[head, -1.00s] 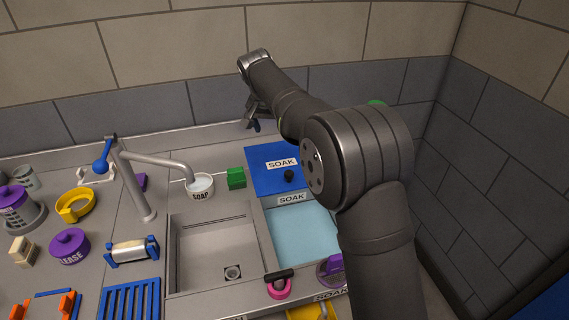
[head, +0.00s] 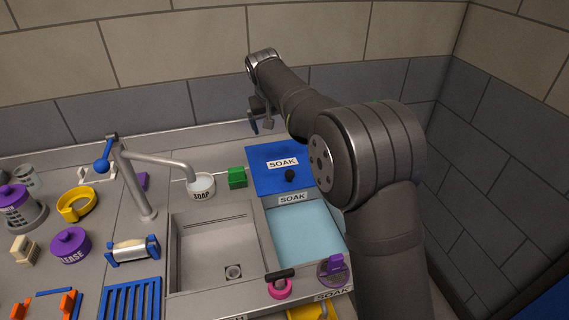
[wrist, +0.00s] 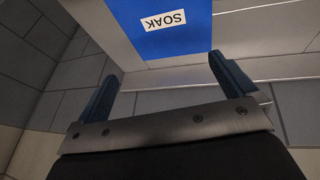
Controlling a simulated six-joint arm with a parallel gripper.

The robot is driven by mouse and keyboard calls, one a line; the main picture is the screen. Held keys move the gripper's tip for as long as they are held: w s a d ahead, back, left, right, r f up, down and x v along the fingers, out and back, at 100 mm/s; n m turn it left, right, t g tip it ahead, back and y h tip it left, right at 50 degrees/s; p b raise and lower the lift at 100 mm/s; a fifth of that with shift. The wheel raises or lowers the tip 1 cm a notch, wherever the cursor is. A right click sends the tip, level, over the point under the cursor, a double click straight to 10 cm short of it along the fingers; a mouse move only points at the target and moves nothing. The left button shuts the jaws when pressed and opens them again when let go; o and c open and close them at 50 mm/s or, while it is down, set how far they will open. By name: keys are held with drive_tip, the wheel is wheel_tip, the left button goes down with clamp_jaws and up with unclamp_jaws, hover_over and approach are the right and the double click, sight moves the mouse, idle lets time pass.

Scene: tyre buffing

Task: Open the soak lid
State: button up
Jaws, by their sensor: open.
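The blue soak lid (head: 265,176) with a white SOAK label and a dark round knob (head: 290,175) lies at the back of the soak basin. The front part of the basin (head: 303,236) is uncovered and shows pale blue water. My gripper (head: 262,125) is above the back ledge near the wall, behind the lid and apart from it. In the wrist view my gripper (wrist: 166,80) has its two fingers wide apart with nothing between them. Part of the lid (wrist: 165,42) shows beyond them with its label upside down; the knob is not seen there.
An empty sink (head: 215,250) is left of the soak basin. A green block (head: 237,177), a soap bowl (head: 201,187) and a tap (head: 135,185) stand behind it. A pink ring tool (head: 280,286) and a purple-handled item (head: 333,268) sit at the front edge.

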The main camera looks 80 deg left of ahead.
drive_tip(key=shift+w+a+f, duration=0.15)
drive_tip(key=shift+a+f, duration=0.05)
drive_tip(key=shift+f, duration=0.4)
drive_tip(key=shift+r, duration=0.15)
drive_tip(key=v, duration=0.9)
drive_tip(key=shift+d+r, duration=0.15)
drive_tip(key=shift+r, duration=0.2)
drive_tip(key=shift+f, duration=0.15)
drive_tip(key=x, duration=0.9)
drive_tip(key=shift+f, duration=0.35)
drive_tip(key=v, duration=1)
